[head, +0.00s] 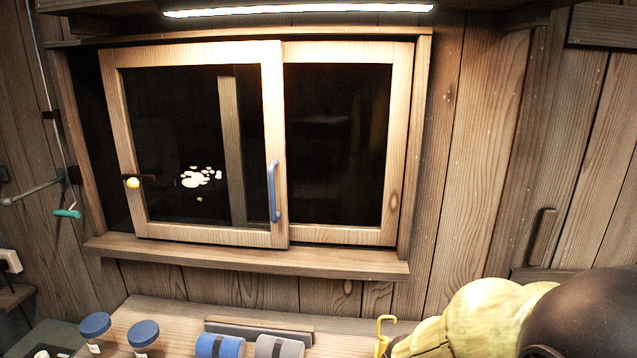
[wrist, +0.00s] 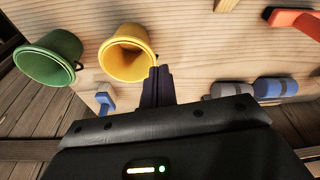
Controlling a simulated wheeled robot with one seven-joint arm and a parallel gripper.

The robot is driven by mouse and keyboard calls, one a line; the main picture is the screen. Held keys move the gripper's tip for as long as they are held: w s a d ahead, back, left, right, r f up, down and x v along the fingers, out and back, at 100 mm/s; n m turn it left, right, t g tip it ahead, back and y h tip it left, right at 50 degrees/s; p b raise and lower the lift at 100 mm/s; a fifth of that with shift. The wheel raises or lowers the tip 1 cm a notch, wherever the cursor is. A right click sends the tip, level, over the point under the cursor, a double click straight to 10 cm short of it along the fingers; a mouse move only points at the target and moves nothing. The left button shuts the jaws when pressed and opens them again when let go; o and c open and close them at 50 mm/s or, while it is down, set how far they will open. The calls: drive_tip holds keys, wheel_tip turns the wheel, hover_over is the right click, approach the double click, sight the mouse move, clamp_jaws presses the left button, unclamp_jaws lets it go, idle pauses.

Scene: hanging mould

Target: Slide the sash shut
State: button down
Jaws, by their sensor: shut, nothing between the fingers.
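The sash (head: 195,242) is a wooden-framed glass pane at the left of the window in the head view. A blue upright handle (head: 273,192) is fixed on its right stile. The sash stands in front of a second wooden-framed pane (head: 394,150) and overlaps its left side. A dark gap (head: 88,130) shows between the sash's left edge and the window frame's left post. My gripper (wrist: 157,85) is shut and empty in the wrist view, over the bench and away from the sash. The head view does not show its fingertips.
A sill (head: 250,262) juts out under the window. The wooden bench (head: 160,312) below holds two blue-lidded jars (head: 95,326), a blue roll (head: 220,346) and a grey roll (head: 279,347). The wrist view shows a green cup (wrist: 50,58) and a yellow cup (wrist: 127,52) near my fingers.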

drive_tip(key=w+r+m+t+p, duration=0.1)
drive_tip(key=w+r+m+t, duration=0.1)
drive_tip(key=w+r, duration=0.35)
drive_tip(key=w+r+m+t+y+p, duration=0.1)
drive_tip(key=w+r+m+t+p, duration=0.15)
drive_tip(key=w, duration=0.55)
drive_tip(key=w+r+m+t+p, duration=0.1)
drive_tip(key=w+r+m+t, duration=0.15)
drive_tip(key=w, duration=0.45)
drive_tip(key=w+a+r+m+t+y+p, duration=0.1)
drive_tip(key=w+r+y, duration=0.3)
drive_tip(key=r, duration=0.4)
drive_tip(key=w+a+r+m+t+y+p, duration=0.2)
drive_tip(key=w+a+r+m+t+y, duration=0.1)
drive_tip(key=w+r, duration=0.4)
drive_tip(key=shift+a+r+t+y+p, duration=0.3)
drive_tip(key=shift+r+t+y, duration=0.35)
drive_tip(key=shift+y, duration=0.35)
drive_tip(key=shift+w, duration=0.25)
